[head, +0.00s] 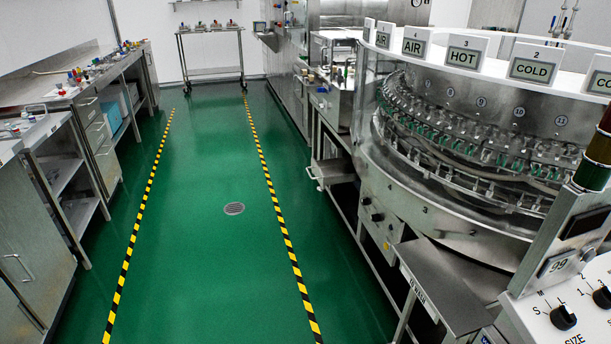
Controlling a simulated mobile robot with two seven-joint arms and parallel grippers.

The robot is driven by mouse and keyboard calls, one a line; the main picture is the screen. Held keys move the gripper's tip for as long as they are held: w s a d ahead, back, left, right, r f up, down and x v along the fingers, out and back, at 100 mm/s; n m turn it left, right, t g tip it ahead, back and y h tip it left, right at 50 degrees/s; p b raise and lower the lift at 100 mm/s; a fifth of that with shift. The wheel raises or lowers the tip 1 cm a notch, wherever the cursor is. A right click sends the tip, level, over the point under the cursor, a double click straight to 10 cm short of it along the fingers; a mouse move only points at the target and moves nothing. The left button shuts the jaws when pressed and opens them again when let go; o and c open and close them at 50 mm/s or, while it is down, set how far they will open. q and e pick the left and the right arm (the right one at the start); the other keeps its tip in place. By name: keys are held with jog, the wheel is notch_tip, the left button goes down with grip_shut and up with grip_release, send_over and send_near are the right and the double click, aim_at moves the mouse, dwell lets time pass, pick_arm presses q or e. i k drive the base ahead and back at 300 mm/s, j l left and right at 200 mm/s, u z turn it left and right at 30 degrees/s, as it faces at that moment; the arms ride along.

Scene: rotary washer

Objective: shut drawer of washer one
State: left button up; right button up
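A large round metal rotary washer (440,205) fills the right side of the head view, with signs reading AIR, HOT and COLD along its top rim. A metal drawer-like box (334,170) with a handle on its left end sticks out toward the aisle, low at the washer's far left side. It looks pulled out, but its inside is hard to make out. I cannot tell from any label which machine is washer one. Neither of my grippers is in view.
Green floor (210,260) lies clear between two yellow-black striped lines, with a round drain (234,208). Metal benches (75,92) with drawers and small items line the left. A cart (212,70) stands at the back. A metal shelf (445,285) juts out at front right.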

aim_at(340, 169)
jog(key=i+l, duration=0.1)
jog(key=i, duration=0.2)
jog(key=i+l+u, duration=0.1)
jog(key=i, duration=0.25)
jog(key=i+j, duration=0.2)
jog(key=i, duration=0.25)
jog(key=i+j, duration=0.2)
jog(key=i, duration=0.25)
jog(key=i+j, duration=0.2)
jog(key=i, duration=0.2)
jog(key=i+j, duration=0.2)
jog(key=i, duration=0.25)
jog(key=i+j+z, duration=0.15)
jog(key=i, duration=0.25)
jog(key=i+j+z, duration=0.2)
jog(key=i+j, duration=0.15)
jog(key=z, duration=0.85)
